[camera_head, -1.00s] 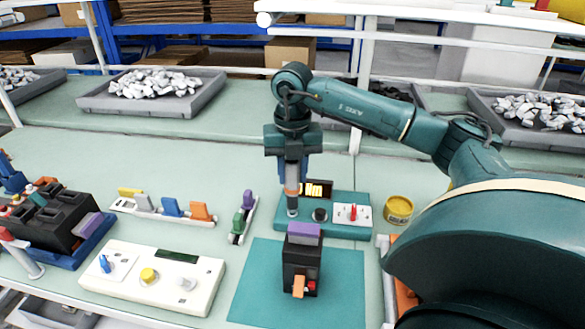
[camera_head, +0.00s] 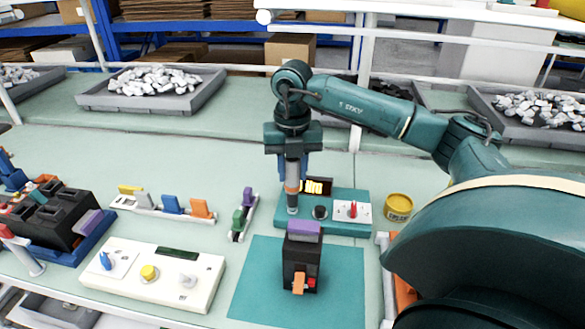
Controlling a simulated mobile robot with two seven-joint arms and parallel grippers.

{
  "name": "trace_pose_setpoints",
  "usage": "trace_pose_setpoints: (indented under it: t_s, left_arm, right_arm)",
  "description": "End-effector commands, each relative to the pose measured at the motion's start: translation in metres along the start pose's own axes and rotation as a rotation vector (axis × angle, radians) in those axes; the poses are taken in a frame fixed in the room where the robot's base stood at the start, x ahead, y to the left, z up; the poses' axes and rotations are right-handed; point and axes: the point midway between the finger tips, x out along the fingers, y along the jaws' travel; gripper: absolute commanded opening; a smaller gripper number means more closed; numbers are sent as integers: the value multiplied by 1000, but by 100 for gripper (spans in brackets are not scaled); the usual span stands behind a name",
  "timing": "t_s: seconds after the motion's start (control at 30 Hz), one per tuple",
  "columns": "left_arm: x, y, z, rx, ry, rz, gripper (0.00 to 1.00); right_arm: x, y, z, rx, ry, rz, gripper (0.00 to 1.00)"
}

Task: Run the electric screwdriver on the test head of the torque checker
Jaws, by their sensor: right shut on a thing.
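My right gripper (camera_head: 292,145) is shut on the electric screwdriver (camera_head: 292,178), a grey and dark tool with an orange-brown band, held upright with its tip down. The tip is at the left end of the torque checker (camera_head: 345,225), a teal base with a lit yellow display (camera_head: 316,187), a dark round knob (camera_head: 320,213) and a white panel with a red switch (camera_head: 352,210). The test head is hidden behind or under the tip, so I cannot tell exact contact. My left gripper is not in view.
A black breaker (camera_head: 301,265) with purple top and orange lever stands on a teal mat (camera_head: 255,285) in front. A cream control box (camera_head: 150,273), a rack of coloured levers (camera_head: 165,207) and a yellow tin (camera_head: 398,207) stand nearby. Grey trays (camera_head: 150,95) are behind.

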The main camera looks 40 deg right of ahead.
Motion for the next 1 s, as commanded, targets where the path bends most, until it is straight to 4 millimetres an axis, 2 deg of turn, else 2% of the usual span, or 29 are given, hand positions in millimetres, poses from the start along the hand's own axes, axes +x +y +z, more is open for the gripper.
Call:
trace_pose_setpoints:
  t_s: [1.0]
  left_arm:
    - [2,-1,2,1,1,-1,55]
  right_arm:
    - [6,0,0,0,-2,1,7]
